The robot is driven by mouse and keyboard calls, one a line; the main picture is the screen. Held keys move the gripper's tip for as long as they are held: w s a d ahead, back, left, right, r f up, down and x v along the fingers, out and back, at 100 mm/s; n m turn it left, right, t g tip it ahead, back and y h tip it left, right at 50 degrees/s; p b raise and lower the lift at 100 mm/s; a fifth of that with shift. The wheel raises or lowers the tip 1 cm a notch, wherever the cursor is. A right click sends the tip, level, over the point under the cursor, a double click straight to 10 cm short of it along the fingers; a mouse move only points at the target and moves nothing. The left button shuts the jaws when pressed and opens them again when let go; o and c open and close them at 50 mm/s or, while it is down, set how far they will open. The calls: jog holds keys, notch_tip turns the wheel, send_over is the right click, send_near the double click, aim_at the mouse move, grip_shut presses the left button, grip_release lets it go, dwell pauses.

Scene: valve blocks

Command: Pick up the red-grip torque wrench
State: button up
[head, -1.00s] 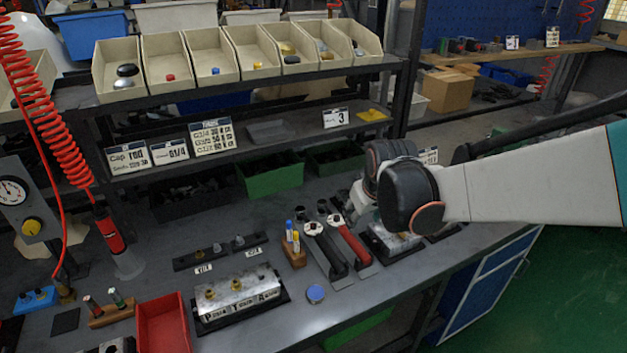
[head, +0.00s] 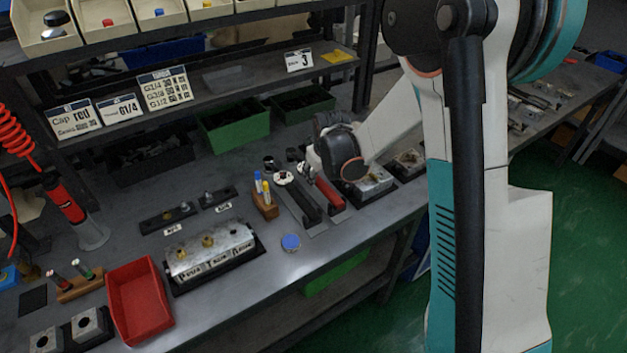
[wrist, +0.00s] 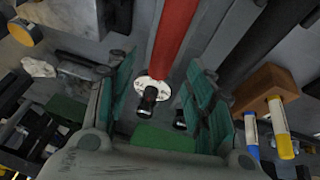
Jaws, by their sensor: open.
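The red-grip torque wrench (head: 330,192) lies on the workbench beside a black-grip wrench (head: 303,198). My gripper (head: 312,160) is low over the red wrench's head end, which it partly hides in the head view. In the wrist view, the red grip (wrist: 175,40) runs down to a white round head (wrist: 152,90) with a dark drive stub. My gripper's teal-padded fingers (wrist: 160,97) are open, one on each side of the head. The wrench lies between them with visible gaps. Whether the fingers are level with it is unclear.
A wooden block with markers (head: 265,203) stands just left of the wrenches; it also shows in the wrist view (wrist: 265,85). Metal blocks (head: 372,183) sit close on the right. A larger valve block (head: 210,252), blue round cap (head: 290,242) and red tray (head: 138,300) are to the left.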

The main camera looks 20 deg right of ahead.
jog(key=shift+b+x, duration=1.4)
jog(key=shift+x, duration=1.8)
jog(key=shift+a+r, duration=0.1)
jog(key=shift+a, duration=0.05)
grip_shut()
